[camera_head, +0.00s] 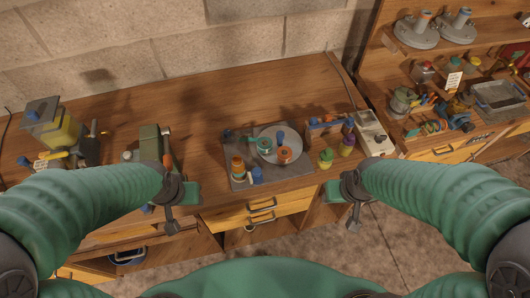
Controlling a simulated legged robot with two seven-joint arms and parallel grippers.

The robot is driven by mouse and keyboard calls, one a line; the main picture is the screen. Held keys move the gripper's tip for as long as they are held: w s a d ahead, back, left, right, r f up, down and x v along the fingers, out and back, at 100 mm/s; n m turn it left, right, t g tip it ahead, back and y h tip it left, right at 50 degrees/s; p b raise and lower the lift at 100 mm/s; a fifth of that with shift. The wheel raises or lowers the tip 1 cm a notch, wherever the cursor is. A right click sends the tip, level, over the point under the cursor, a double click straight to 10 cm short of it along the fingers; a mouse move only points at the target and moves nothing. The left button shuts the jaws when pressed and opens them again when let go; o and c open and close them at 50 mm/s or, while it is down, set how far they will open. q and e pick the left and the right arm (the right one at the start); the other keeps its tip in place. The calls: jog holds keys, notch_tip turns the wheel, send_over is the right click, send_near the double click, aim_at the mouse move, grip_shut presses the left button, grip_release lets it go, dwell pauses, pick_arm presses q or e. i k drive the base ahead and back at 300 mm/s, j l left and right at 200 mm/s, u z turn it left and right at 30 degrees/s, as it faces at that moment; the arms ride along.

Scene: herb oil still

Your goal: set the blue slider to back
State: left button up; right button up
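A grey base plate (231,153) lies on the workbench in the middle of the view. It carries a round pale disc with a teal ring-shaped part (264,144), an orange part (285,154) and a blue upright piece (281,136). A small blue block (257,173) sits near its front edge, beside an orange-topped piece (238,165). I cannot tell which blue piece is the slider, or its setting. My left gripper (181,208) hangs at the bench front, left of the plate. My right gripper (345,208) hangs right of it. Both are clear of the plate; their finger gaps are unclear.
A green upright device (151,142) stands left of the plate, and a yellow-and-grey machine (55,128) at far left. A blue-and-orange stand (328,125), small bottles (326,157) and a pale box (373,135) stand at right. Drawers (262,213) are below the bench front.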

aim_at(255, 177)
jog(key=k+l+u, duration=0.1)
jog(key=l+u, duration=0.2)
jog(key=u, duration=0.2)
jog(key=k+l+u, duration=0.2)
jog(key=u, duration=0.3)
